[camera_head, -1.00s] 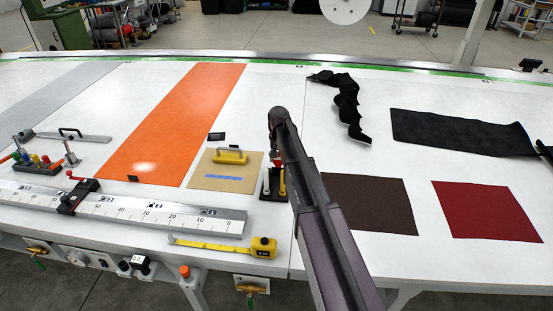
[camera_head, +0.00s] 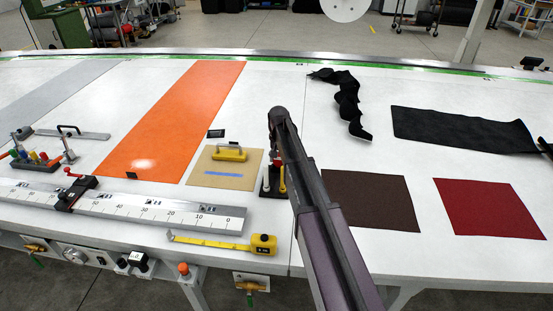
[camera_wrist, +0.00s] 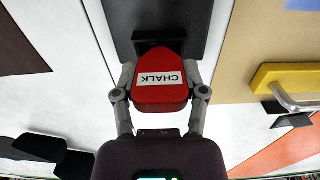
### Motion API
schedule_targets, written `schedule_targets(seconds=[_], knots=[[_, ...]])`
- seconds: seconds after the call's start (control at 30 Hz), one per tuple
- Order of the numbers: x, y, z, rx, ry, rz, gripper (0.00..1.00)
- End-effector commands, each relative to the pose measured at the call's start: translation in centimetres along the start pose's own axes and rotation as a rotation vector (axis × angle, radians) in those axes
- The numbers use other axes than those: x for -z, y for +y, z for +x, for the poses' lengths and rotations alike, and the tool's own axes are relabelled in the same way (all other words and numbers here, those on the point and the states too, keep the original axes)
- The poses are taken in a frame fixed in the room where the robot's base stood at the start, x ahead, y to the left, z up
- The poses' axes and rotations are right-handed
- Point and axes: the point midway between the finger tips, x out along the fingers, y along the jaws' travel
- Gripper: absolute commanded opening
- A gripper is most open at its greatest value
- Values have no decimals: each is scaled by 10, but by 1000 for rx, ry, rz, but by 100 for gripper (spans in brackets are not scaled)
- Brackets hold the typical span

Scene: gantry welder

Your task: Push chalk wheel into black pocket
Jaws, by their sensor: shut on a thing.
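The chalk wheel (camera_wrist: 160,90) is a red, pointed-ended body with a white CHALK label, seen in the wrist view. My gripper (camera_wrist: 159,78) is shut on it, one finger on each side. The wheel's far end is at a small black pocket (camera_wrist: 152,42) on the dark holder block (camera_wrist: 172,14); how far it sits inside I cannot tell. In the head view the black holder (camera_head: 274,192) stands on the white table with upright pieces on it, and my arm partly hides it. My gripper is mostly hidden there.
A tan board with a yellow-handled tool (camera_head: 230,153) lies left of the holder. A yellow tape measure (camera_head: 263,243) and a steel ruler (camera_head: 150,208) lie in front. Brown (camera_head: 365,202) and red (camera_head: 490,207) sheets lie to the right.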

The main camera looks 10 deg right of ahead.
Motion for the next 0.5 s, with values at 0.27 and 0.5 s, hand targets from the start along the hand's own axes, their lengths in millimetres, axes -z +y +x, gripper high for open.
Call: schedule_targets(seconds=[0.27,0.5], knots=[[0,0,6,0,0,0,8],[0,0,10,0,0,0,8]])
